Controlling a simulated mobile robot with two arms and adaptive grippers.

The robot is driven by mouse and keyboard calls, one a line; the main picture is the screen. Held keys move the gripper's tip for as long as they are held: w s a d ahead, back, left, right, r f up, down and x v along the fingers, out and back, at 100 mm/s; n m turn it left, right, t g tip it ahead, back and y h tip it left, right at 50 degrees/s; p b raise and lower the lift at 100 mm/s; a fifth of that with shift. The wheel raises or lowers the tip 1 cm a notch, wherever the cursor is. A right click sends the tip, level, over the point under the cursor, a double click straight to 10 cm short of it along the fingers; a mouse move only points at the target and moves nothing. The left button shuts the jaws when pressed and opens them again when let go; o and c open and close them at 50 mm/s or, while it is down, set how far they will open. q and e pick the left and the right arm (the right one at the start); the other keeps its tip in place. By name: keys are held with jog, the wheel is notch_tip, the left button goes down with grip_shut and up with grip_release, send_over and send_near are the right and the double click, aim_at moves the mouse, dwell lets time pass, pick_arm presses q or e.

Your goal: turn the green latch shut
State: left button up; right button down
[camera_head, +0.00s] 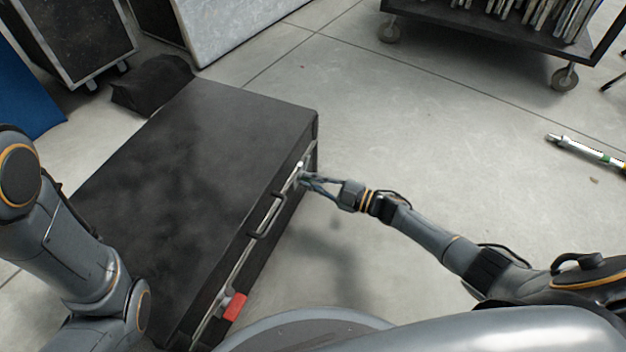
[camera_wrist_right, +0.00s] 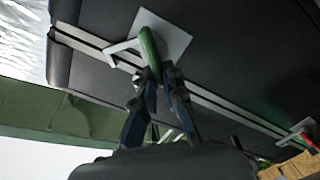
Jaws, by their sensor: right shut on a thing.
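The black case (camera_head: 190,150) lies on the floor with its latch side facing my right arm. The green latch (camera_wrist_right: 148,45) sits on a pale square plate (camera_wrist_right: 172,38) on the case's side, in the right wrist view. My right gripper (camera_head: 304,179) is at the far end of that side, and in the wrist view its fingertips (camera_wrist_right: 152,72) are closed around the lower end of the green latch. In the head view the fingers hide the green part. My left arm (camera_head: 70,240) comes in from the left; its gripper is out of view.
A red latch (camera_head: 235,306) sits at the near end of the same side, with a handle (camera_head: 267,216) between. A wheeled cart (camera_head: 500,30) stands at the back right. A green-and-white tool (camera_head: 588,151) lies on the floor.

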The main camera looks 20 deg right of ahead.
jog(key=n, duration=0.1)
jog(key=f+n+b, duration=0.1)
jog(key=n, duration=0.1)
jog(key=n+b, duration=0.1)
jog(key=n, duration=0.1)
jog(key=shift+s+a+f, duration=0.15)
jog(key=shift+s, duration=0.1)
jog(key=shift+f+n+b, duration=0.25)
jog(key=shift+n+b, duration=0.35)
jog(key=shift+n, duration=1.2)
jog(key=c, duration=1.4)
grip_release()
jog(key=shift+c, duration=0.2)
jog(key=v, duration=1.2)
jog(key=shift+r, duration=0.1)
